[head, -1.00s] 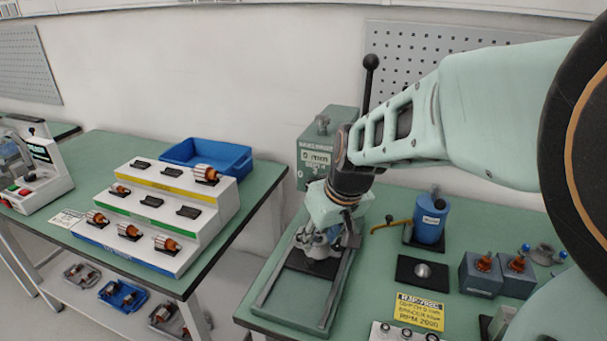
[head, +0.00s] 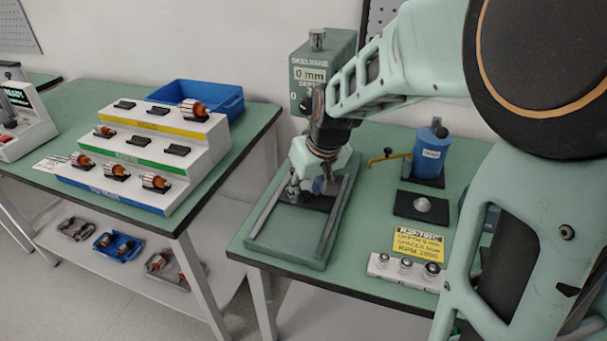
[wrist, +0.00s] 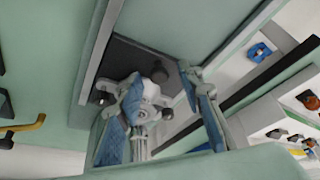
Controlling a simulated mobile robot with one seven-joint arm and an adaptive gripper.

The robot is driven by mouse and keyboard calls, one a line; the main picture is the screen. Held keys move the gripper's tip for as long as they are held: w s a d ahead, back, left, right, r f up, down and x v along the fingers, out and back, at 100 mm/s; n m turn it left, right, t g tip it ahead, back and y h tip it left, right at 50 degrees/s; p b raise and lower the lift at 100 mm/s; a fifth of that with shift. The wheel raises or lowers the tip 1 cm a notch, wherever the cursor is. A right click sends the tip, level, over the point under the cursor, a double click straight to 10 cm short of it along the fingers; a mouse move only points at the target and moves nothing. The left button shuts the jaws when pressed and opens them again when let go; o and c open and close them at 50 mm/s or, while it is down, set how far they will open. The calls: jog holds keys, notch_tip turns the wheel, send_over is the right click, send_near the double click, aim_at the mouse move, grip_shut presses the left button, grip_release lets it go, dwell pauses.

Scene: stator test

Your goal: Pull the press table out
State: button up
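The press table is a dark plate (head: 318,203) between two rails of a green-grey bed frame (head: 290,250), below the press head. It also shows in the wrist view as a dark plate (wrist: 128,62) with a small light grey fitting (wrist: 151,92) and a round knob on it. My gripper (head: 318,185) points down over the plate and partly hides it. In the wrist view my gripper (wrist: 160,100) has its blue-padded fingers apart, one on each side of the light grey fitting. I cannot tell whether a finger touches it.
The press column (head: 322,72) stands behind, reading 0 mm. A blue canister (head: 431,152), a black pad (head: 421,206), a yellow sign (head: 418,243) and a white block (head: 405,270) stand to the right. The bed's front part is clear. A stepped rack (head: 150,150) stands on the left table.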

jog(key=shift+c, duration=0.4)
grip_shut()
